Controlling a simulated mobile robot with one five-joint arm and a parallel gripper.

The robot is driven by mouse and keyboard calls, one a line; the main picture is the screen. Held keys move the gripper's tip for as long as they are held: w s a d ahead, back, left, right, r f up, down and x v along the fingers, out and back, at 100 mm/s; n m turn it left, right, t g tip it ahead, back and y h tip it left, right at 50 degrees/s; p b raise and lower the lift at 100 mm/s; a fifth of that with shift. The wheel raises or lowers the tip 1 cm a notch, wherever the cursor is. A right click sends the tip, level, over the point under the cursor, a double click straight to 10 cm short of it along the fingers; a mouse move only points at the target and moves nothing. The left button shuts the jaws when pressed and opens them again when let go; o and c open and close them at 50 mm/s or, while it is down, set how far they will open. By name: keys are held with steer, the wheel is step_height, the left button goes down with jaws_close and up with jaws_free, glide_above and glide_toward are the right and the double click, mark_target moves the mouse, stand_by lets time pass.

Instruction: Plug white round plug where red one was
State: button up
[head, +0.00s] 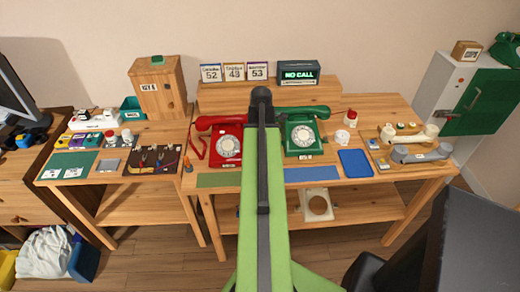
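A white strip (95,120) stands at the back of the left table, with small dark and reddish pieces on it that are too small to make out. On the middle table, a white round piece (342,136) sits right of the green phone, near a red-and-white piece (350,118). I cannot tell which is the white round plug or which socket held the red one. My gripper is not seen.
A red phone (227,146) and a green phone (300,135) stand on the middle table (330,171). Grey and cream handsets (421,153) lie at its right. A wooden box (158,85) stands on the left table. My green column blocks the centre.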

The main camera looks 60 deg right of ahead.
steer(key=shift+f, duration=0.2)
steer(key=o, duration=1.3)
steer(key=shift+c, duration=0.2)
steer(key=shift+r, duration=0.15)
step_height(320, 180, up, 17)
steer(key=p, duration=1.7)
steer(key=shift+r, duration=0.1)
